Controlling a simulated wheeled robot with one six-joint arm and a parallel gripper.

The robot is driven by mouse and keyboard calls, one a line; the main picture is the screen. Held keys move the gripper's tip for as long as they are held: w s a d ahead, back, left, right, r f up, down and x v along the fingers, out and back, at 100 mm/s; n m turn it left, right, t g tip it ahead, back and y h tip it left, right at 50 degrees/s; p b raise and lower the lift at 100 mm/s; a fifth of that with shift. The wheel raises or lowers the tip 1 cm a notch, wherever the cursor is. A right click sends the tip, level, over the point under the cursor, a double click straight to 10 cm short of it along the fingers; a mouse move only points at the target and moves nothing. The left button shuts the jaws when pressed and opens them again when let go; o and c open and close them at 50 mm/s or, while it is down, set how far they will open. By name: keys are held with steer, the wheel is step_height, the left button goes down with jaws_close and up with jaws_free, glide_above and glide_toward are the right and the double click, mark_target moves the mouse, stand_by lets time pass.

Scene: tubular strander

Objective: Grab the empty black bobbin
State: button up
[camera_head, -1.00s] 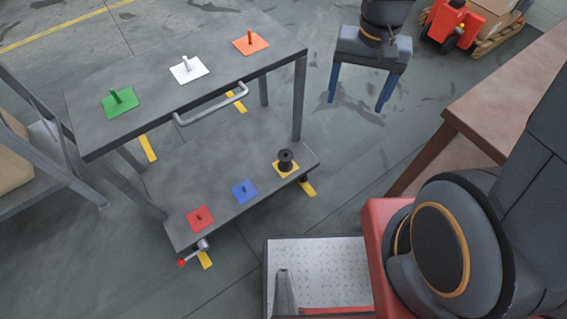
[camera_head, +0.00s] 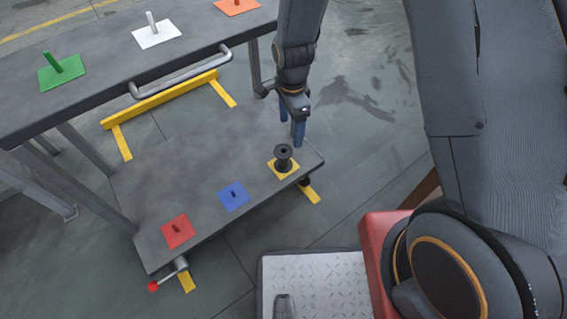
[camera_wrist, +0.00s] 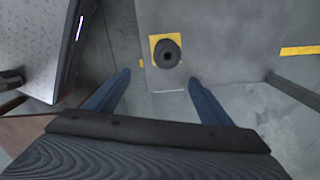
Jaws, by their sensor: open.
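The black bobbin (camera_head: 283,157) stands upright on the yellow square (camera_head: 279,173) at the right end of the cart's lower shelf (camera_head: 205,170). No wire shows on it. In the wrist view the bobbin (camera_wrist: 167,54) is seen from above, ahead of the fingers and roughly midway between them. My gripper (camera_head: 292,135) has blue fingers and is open and empty. In the head view it hangs close to the bobbin, a little to its upper right. The two fingers spread apart in the wrist view (camera_wrist: 160,82). Nothing touches the bobbin.
A blue square (camera_head: 233,196) and a red square (camera_head: 177,232), each with a short peg, lie left of the bobbin. The cart's top shelf (camera_head: 100,75), with green, white and orange peg plates, overhangs behind. A handle (camera_head: 180,75) juts from it. Open floor lies right.

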steer(key=m+b, duration=0.2)
glide_above(283, 152)
step_height(283, 152, down, 7)
steer(key=f+b, duration=0.1)
steer(key=f, duration=0.1)
steer(key=f+b, duration=0.1)
steer(key=f, duration=0.1)
steer(key=s+f+b, duration=0.1)
steer(key=f, duration=0.2)
steer(key=shift+f, duration=0.1)
steer(key=c, duration=1.2)
